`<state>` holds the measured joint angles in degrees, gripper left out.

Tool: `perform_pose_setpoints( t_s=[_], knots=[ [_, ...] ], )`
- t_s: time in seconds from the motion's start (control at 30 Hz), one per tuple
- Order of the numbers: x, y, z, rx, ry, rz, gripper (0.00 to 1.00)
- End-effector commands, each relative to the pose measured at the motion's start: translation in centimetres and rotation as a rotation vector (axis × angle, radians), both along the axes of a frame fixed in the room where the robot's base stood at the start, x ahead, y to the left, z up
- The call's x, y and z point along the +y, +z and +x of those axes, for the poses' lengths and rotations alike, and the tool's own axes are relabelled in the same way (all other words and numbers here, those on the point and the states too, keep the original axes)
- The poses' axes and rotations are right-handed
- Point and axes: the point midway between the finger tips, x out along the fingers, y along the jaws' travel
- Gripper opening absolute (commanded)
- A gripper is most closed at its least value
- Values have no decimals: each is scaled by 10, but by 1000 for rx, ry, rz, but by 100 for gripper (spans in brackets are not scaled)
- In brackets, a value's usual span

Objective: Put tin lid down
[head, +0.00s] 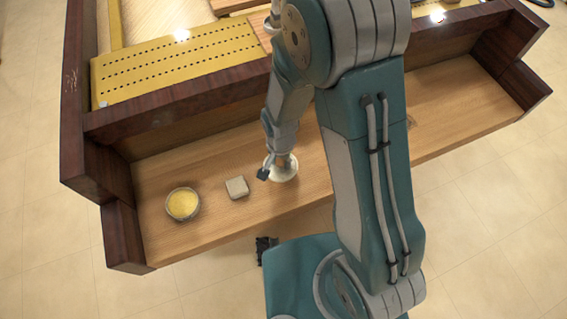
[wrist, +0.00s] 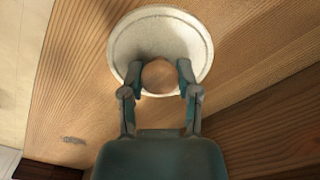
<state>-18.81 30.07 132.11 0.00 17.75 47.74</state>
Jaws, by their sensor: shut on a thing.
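The tin lid is a pale, round, dish-like disc (wrist: 193,40) with a brown round knob (wrist: 159,76) in its middle. In the wrist view, my gripper (wrist: 159,78) has its two fingers on either side of the knob, shut on it. In the head view, the lid (head: 285,174) is at or just above the light wooden ledge, right of a small block. My gripper (head: 280,163) is over it, and my arm hides part of it. I cannot tell whether the lid touches the wood.
A round open tin with yellow contents (head: 183,204) stands on the wooden ledge (head: 225,221) at the left. A small grey-beige block (head: 237,187) lies between it and the lid. A dark wooden rail (head: 190,110) runs behind. The ledge's front edge is close.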

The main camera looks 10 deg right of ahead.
Motion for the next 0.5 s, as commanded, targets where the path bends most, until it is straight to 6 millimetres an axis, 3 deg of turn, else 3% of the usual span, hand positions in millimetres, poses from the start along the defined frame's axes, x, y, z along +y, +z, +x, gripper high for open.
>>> perform_pose_setpoints(
  t_s=[0.27, 0.5],
  knots=[
    [-10, -24, 16, 1, -1, 0, 10],
    [-11, -50, 15, 0, 0, 2, 10]
  ],
)
